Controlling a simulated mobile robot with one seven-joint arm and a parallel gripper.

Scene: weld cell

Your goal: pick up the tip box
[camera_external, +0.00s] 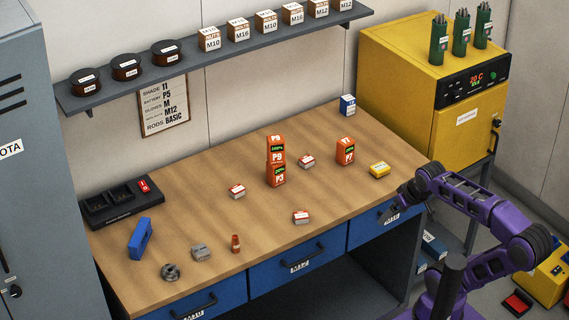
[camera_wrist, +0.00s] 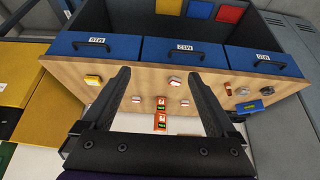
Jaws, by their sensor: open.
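Several small boxes that could be the tip box lie on the wooden bench; their labels are too small to read. Three are white and red: one at left (camera_external: 237,191), one farther back (camera_external: 306,162) and one near the front edge (camera_external: 301,217). A yellow box (camera_external: 379,170) lies at the right, and a grey box (camera_external: 201,253) at the front left. My gripper (camera_external: 402,192) is at the bench's right front edge, near the yellow box and apart from it. In the wrist view my gripper (camera_wrist: 161,72) is open and empty, with the bench beyond its fingers.
Stacked orange packs (camera_external: 276,175) and another orange pack (camera_external: 345,151) stand mid-bench. A blue block (camera_external: 140,239), a grey gear (camera_external: 170,272), a copper nozzle (camera_external: 236,244) and a black charger (camera_external: 122,203) are at left. A yellow oven (camera_external: 400,80) stands right. Bare wood lies between.

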